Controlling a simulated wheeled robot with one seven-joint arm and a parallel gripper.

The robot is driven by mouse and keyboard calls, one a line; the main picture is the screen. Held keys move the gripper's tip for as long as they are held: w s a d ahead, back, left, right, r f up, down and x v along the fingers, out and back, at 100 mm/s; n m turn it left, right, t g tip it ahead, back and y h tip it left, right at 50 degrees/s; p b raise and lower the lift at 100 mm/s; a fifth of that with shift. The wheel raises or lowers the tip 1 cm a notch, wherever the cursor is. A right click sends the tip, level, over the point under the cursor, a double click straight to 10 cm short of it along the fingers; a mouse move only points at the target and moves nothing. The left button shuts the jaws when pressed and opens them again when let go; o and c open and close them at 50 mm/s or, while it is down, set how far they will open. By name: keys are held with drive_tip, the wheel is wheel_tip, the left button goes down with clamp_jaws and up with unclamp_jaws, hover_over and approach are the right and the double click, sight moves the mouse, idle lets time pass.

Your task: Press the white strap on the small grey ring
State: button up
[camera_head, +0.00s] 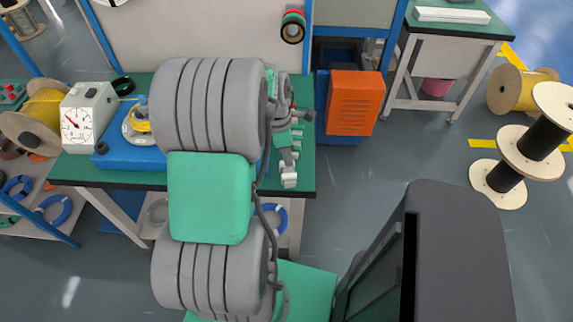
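My large grey and green arm rises through the middle of the view and covers much of the green-topped bench (306,160) and the machine on it. A slim grey and green assembly shows at the arm's right side, ending in a pale tip over the bench. This looks like my gripper (289,176), but its fingers are too small to tell open from shut. I cannot make out the small grey ring or the white strap; they may be hidden behind my arm. A round pale part with a yellow band (138,126) stands on the blue machine base (125,158) left of my arm.
A white gauge box (85,118) and a yellow cable spool (42,108) stand at the left. An orange box (355,102) is right of the bench. A dark grey cabinet-like block (455,255) fills the lower right. Open floor (345,205) lies between bench and block.

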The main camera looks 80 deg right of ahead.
drive_tip(key=shift+f+b, duration=0.65)
drive_tip(key=shift+f, duration=0.7)
drive_tip(key=shift+r+p, duration=0.25)
drive_tip(key=shift+p, duration=0.15)
drive_tip(key=shift+c, duration=0.2)
clamp_jaws()
wheel_tip(320, 180, up, 8)
drive_tip(key=p, duration=0.6)
drive_tip(key=shift+p, duration=0.4)
